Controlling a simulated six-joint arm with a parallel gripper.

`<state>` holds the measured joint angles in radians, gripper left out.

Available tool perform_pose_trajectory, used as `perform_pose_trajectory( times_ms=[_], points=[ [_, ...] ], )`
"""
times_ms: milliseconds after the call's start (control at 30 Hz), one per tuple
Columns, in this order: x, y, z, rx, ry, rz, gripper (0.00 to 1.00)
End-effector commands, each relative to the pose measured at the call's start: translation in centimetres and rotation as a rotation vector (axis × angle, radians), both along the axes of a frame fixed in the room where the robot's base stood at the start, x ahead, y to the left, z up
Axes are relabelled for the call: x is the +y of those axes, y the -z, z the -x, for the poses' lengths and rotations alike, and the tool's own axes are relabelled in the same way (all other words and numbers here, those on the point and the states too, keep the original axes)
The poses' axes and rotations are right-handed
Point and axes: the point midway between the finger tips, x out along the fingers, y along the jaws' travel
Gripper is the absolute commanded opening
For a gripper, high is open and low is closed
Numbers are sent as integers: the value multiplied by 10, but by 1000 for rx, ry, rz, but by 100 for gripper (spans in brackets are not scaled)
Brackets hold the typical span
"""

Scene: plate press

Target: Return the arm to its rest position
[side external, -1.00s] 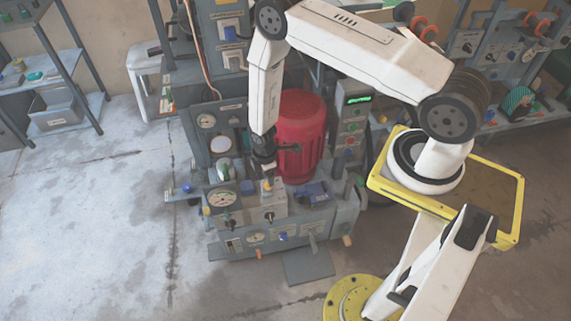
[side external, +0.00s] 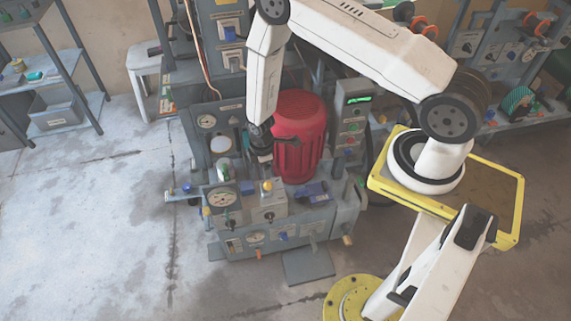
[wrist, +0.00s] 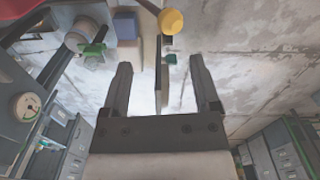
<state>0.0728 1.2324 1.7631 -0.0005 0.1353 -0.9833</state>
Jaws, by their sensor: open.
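My gripper (side external: 262,166) hangs above the front panel of the grey plate press (side external: 330,221), left of the red cylinder (side external: 299,137). In the wrist view, the two fingers of my gripper (wrist: 164,85) stand apart with nothing held between them. A yellow knob (side external: 267,185) on a small grey box stands just below my gripper, and there is a gap between them. The yellow knob also shows in the wrist view (wrist: 171,21), beyond the fingertips.
A control box with a green display (side external: 358,99) stands right of the red cylinder. A yellow-edged platform (side external: 510,205) is at the right. Shelves (side external: 75,75) stand at the far left. The floor (side external: 100,230) at the left is clear.

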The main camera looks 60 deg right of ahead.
Motion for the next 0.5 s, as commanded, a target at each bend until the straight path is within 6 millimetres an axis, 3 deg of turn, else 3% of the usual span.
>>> perform_pose_trajectory(
  times_ms=[200, 500],
  points=[
    [3, -55, -9, -34, 113, -1, 79],
    [9, -129, -6, -76, 287, -10, 79]
  ],
)
